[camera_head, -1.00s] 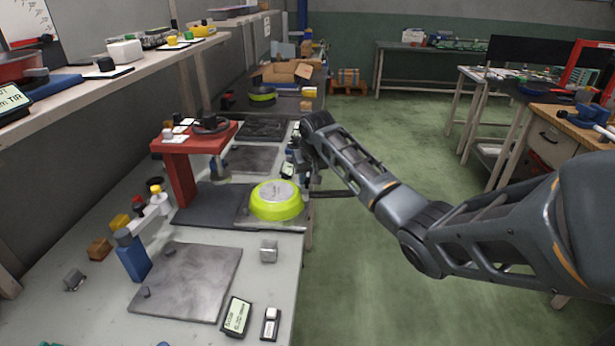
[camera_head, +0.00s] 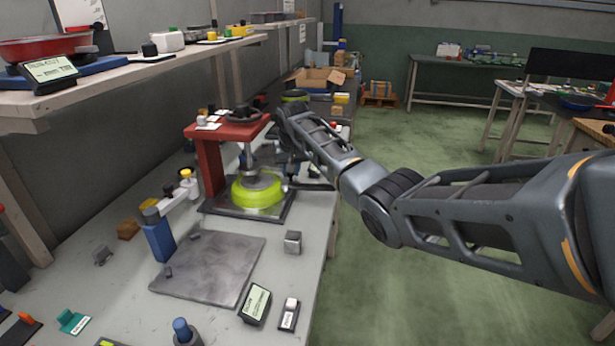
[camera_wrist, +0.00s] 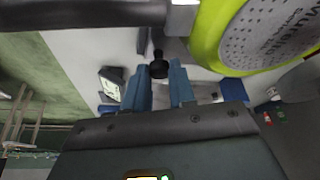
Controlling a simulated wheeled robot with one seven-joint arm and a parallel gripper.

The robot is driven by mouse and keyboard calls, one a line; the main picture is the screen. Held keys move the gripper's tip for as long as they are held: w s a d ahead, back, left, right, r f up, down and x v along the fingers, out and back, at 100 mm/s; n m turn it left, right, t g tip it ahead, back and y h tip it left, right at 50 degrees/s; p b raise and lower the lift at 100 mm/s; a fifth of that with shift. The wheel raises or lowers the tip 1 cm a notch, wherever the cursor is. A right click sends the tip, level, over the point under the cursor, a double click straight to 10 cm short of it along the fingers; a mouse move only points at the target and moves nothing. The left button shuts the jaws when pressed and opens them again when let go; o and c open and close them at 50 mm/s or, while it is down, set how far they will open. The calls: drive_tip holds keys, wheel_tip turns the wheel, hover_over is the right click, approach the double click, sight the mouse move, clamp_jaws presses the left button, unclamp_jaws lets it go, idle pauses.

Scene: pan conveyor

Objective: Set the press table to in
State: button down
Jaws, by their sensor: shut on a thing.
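The red press (camera_head: 210,165) stands on the bench in the head view. A lime green pan (camera_head: 257,193) lies on its press table (camera_head: 284,203), under the press head, with the table pushed in over the base. In the wrist view the pan (camera_wrist: 212,35) fills the upper right. My gripper (camera_head: 289,184) is at the right side of the press table. In the wrist view its two blue fingers (camera_wrist: 160,85) are shut on a small black knob (camera_wrist: 158,68), which looks like the table's handle. My arm partly hides the contact in the head view.
A grey square plate (camera_head: 208,268) and a small metal block (camera_head: 293,242) lie on the bench nearer me. A blue post (camera_head: 158,240) stands left of the plate. A shelf (camera_head: 110,85) runs above the bench at left.

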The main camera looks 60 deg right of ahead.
drive_tip(key=shift+w+a, duration=0.25)
drive_tip(key=shift+w, duration=0.2)
drive_tip(key=shift+w+a, duration=0.2)
drive_tip(key=shift+w, duration=0.25)
drive_tip(key=c, duration=0.9)
unclamp_jaws()
drive_tip(key=shift+c, duration=0.2)
drive_tip(key=v, duration=0.7)
drive_tip(key=shift+r, duration=0.35)
drive_tip(key=shift+a, duration=0.1)
drive_tip(key=shift+s, duration=0.2)
